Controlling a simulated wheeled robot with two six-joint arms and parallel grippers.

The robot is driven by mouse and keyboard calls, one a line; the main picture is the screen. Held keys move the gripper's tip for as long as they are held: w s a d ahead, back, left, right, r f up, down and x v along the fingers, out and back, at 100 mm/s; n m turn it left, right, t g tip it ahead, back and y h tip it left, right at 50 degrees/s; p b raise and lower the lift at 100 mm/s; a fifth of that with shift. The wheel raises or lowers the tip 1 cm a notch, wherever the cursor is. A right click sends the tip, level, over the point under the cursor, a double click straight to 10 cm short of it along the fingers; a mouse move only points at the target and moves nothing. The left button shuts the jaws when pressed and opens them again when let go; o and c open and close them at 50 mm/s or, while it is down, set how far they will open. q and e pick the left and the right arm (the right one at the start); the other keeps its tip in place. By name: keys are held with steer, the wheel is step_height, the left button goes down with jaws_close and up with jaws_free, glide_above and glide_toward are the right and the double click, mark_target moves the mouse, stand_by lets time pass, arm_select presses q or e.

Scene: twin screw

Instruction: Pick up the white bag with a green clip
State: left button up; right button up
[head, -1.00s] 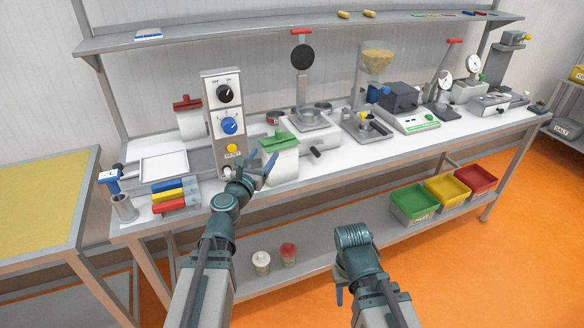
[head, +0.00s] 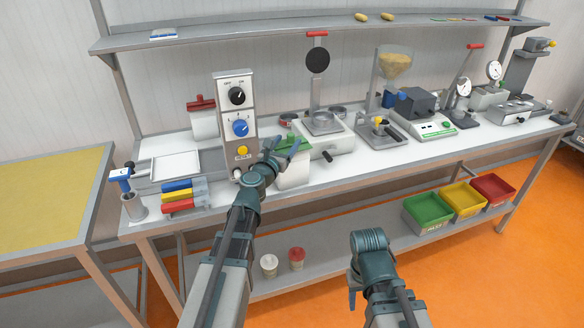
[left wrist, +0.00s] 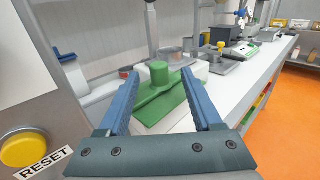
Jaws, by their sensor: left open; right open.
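The white bag (head: 293,173) stands on the bench just right of the grey control box, with a green clip (head: 291,142) across its top. In the left wrist view the green clip (left wrist: 160,98) lies between and beyond my blue fingers, and the bag below it is mostly hidden. My left gripper (head: 283,148) is open in front of the clip and covers part of the bag's upper left; it also shows in the left wrist view (left wrist: 155,90). My right gripper (head: 354,298) is low in front of the bench, away from the bag, pointing down with its fingers partly hidden.
The control box (head: 235,120) with knobs and a yellow reset button (left wrist: 24,150) stands close left of my left gripper. Another bag with a red clip (head: 201,104) stands behind the box. Bench front right is fairly clear.

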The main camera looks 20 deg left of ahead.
mark_target(289, 139)
arm_select(q)
steer(key=w, duration=0.4)
steer(key=shift+d+f, duration=0.1)
steer(key=shift+d, duration=0.1)
steer(key=shift+s, duration=0.1)
steer(key=shift+c, duration=0.5)
jaws_close()
stand_by(0.5)
